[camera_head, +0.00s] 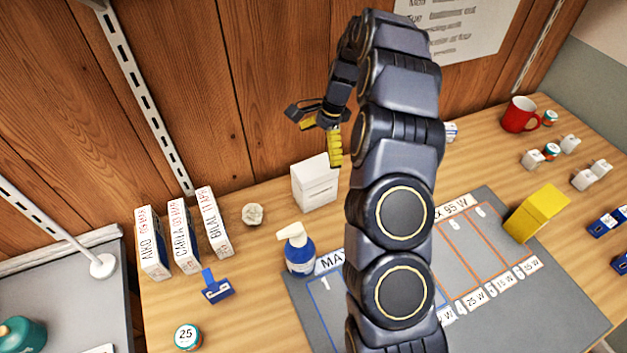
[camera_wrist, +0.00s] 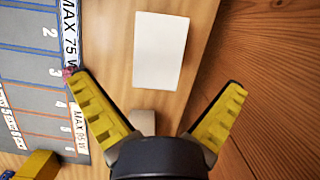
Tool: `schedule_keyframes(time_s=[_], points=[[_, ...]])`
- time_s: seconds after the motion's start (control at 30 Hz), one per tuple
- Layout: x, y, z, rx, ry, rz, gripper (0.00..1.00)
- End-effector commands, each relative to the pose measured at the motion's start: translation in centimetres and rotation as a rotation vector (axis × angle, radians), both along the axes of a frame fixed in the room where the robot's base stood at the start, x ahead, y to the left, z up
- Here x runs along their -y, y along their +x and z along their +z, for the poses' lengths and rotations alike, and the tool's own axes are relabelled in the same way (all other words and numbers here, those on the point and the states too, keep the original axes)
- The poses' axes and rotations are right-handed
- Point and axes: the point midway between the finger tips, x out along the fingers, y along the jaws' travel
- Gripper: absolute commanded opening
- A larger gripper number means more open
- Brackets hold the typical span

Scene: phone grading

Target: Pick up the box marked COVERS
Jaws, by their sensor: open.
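A plain white box (camera_head: 315,183) stands upright on the wooden table close to the back wall. No COVERS lettering can be read on the faces I see, so I cannot tell its marking. My gripper (camera_head: 319,147) is above and behind the box, near the wall, with its yellow fingers spread and empty. In the wrist view a white box top (camera_wrist: 160,48) lies ahead of the open gripper (camera_wrist: 157,84), between the lines of the fingers and apart from them.
A blue pump bottle (camera_head: 300,252) and a grey marked mat (camera_head: 480,275) are in front of the box. Name-labelled boxes (camera_head: 184,237) and a crumpled ball (camera_head: 252,214) are to the left. A yellow block (camera_head: 537,212) and red mug (camera_head: 519,115) are to the right.

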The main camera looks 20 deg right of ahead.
Motion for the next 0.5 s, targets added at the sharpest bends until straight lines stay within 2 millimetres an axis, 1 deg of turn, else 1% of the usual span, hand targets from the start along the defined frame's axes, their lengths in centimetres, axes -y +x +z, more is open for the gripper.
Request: schedule_keyframes(time_s=[0.1, 0.43, 0.5], points=[[0.4, 0.2, -1.1, -0.009, -0.001, -0.026, 1.0], [-0.5, 0.0, -4.0, -0.007, -0.001, -0.025, 1.0], [-0.7, 0.0, -4.9, -0.007, -0.002, -0.025, 1.0]])
